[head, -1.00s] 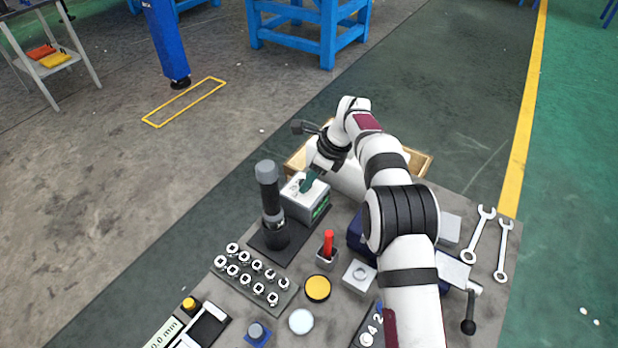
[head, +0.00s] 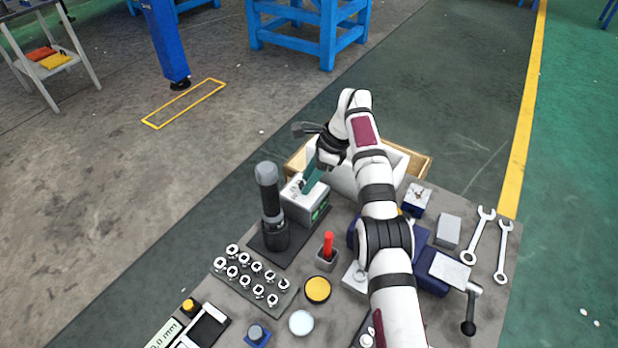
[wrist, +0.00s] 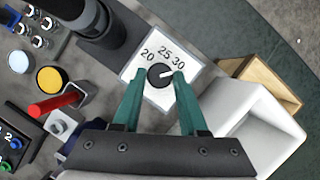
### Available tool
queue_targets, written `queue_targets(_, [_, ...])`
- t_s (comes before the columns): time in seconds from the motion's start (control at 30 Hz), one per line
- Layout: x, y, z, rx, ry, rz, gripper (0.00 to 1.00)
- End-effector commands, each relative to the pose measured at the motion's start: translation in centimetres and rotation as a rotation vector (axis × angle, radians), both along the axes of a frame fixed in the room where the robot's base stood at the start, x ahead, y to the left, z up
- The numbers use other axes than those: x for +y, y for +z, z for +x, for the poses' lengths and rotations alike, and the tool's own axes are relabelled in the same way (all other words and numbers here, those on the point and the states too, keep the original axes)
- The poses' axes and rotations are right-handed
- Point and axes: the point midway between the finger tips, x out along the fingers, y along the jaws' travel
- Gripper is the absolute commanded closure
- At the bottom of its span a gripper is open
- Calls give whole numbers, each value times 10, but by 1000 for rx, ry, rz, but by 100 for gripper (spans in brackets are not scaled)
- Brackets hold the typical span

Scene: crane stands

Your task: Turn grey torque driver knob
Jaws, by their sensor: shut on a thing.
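The dark round knob (wrist: 160,76) sits on a white dial plate (wrist: 157,98) marked 20, 25 and 30. The white mark on the knob points to the right, roughly towards the 30. The plate tops a light grey box (head: 301,207) beside an upright dark grey driver (head: 272,203) on a black base. My gripper (wrist: 159,74) reaches down with one teal finger on each side of the knob and is shut on it. In the head view my gripper (head: 306,187) is over the box top, and its fingers hide the knob.
A socket tray (head: 246,284), a red-handled tool (head: 328,245) and a yellow disc (head: 317,289) lie nearer. A blue vise (head: 432,283) and two wrenches (head: 503,252) are on the right.

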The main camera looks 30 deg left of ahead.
Motion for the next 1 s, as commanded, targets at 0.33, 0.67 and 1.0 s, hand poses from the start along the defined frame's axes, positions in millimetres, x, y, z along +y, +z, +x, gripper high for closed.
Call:
queue_targets(0.33, [-1, 0, 1, 0, -3, -1, 28])
queue_targets(0.67, [-1, 0, 0, 0, -3, -1, 28])
queue_targets(1.0, [-1, 2, 0, 2, -128, -4, 28])
